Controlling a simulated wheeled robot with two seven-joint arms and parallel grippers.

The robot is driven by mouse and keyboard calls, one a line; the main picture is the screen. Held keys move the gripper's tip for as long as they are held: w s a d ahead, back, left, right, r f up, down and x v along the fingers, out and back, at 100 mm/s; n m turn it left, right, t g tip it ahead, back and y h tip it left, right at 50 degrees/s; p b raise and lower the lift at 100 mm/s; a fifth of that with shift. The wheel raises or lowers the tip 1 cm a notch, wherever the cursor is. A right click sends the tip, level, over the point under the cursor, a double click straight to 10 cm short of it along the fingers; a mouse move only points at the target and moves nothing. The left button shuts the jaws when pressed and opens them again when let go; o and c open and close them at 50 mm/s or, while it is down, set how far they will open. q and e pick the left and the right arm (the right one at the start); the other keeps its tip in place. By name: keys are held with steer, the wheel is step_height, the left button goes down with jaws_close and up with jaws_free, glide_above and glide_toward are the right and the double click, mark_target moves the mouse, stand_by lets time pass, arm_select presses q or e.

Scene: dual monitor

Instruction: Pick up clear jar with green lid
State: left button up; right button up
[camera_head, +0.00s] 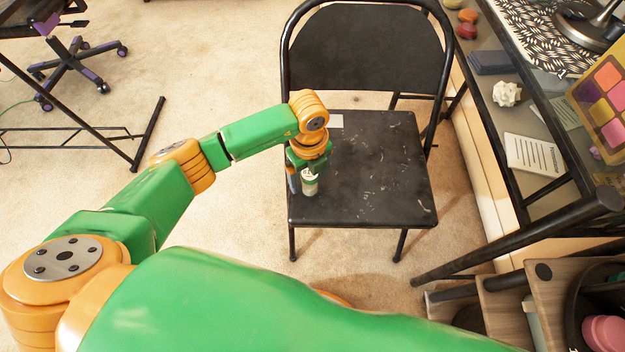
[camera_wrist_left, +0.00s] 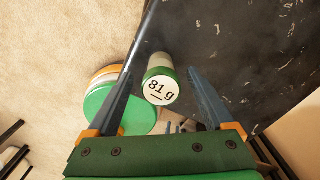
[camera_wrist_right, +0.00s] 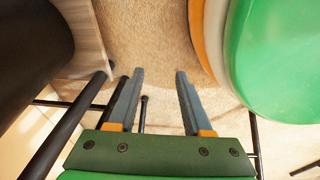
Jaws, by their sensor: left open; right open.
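The jar (camera_head: 309,186) stands on the left side of the black chair seat (camera_head: 375,200). In the left wrist view the jar (camera_wrist_left: 160,84) shows a pale, round top marked "81 g", with a green band around it. My left gripper (camera_head: 303,172) points down over the jar. Its fingers are open, one on each side of the jar, and I see no clear contact. My right gripper (camera_wrist_right: 160,74) is open and empty above the carpet, seen only in its own wrist view.
The chair backrest (camera_head: 370,48) rises behind the seat. A black-framed desk (camera_head: 590,205) with papers stands at the right. A wheeled chair base (camera_head: 75,65) is at the far left. The rest of the seat is mostly clear.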

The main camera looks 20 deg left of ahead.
mark_target(309, 183)
arm_select(q)
step_height(309, 183, down, 4)
steer(key=shift+w+r+b, duration=0.1)
steer(key=shift+r+b, duration=0.1)
steer(key=shift+b, duration=0.15)
steer(key=shift+r, duration=0.1)
steer(key=shift+c, duration=0.2)
jaws_close()
steer(key=shift+r, duration=0.1)
